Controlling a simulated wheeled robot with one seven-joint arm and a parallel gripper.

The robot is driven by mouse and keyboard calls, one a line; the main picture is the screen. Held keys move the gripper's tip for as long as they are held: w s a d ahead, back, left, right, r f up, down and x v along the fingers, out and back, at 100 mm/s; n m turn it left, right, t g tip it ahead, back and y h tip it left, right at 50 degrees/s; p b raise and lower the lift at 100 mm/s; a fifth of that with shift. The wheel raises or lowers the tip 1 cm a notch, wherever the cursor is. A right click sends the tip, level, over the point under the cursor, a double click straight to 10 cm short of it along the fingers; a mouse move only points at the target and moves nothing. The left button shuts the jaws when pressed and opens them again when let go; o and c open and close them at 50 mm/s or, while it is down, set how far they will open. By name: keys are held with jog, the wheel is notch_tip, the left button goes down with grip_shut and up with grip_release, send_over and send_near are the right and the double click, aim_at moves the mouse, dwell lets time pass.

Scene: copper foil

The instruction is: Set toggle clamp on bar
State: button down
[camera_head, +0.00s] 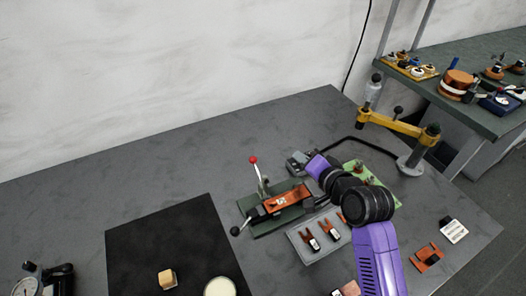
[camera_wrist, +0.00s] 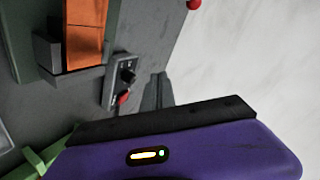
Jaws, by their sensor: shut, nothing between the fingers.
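A copper-coloured bar (camera_head: 287,200) lies on a dark green base plate (camera_head: 262,228). Beside it stands the toggle clamp (camera_head: 264,186), its lever raised and tipped with a red ball (camera_head: 254,160). A black knob (camera_head: 236,231) sticks out at the plate's left end. In the wrist view the bar (camera_wrist: 86,35) is at upper left, with a dark block at its end, and a red ball (camera_wrist: 193,4) shows at the top edge. My gripper (camera_wrist: 158,92) is shut and empty, apart from bar and clamp. In the head view my purple hand is behind the bar's right end.
A grey tray (camera_head: 318,250) with copper pieces lies in front, and a light green fixture (camera_head: 372,178) is right. A yellow-armed stand (camera_head: 395,123) rises behind. The table's left rear is clear.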

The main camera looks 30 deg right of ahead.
aim_at(257, 170)
jog(key=w+r+m+g+y, duration=0.1)
jog(key=g, duration=0.1)
jog(key=a+r+m+g+y+p, duration=0.1)
jog(key=m+g+y, duration=0.1)
jog(key=w+r+m+g+y, duration=0.1)
jog(key=r+g+y, duration=0.1)
jog(key=shift+w+a+r+m, duration=0.1)
jog(key=shift+w+a+m, duration=0.2)
jog(key=shift+a+m, duration=0.1)
jog(key=x, duration=0.9)
jog(key=shift+w+a+f+p, duration=0.1)
jog(key=shift+f+p, duration=0.2)
jog(key=shift+p, duration=0.1)
jog(key=shift+w+a, duration=0.1)
jog(key=shift+a, duration=0.2)
jog(key=shift+s+a+r+p, duration=0.5)
jog(key=shift+a+r+p, duration=0.15)
jog(key=shift+a, duration=0.1)
jog(key=shift+s+a+r, duration=0.2)
jog(key=shift+s+a, duration=0.05)
jog(key=shift+a, duration=0.3)
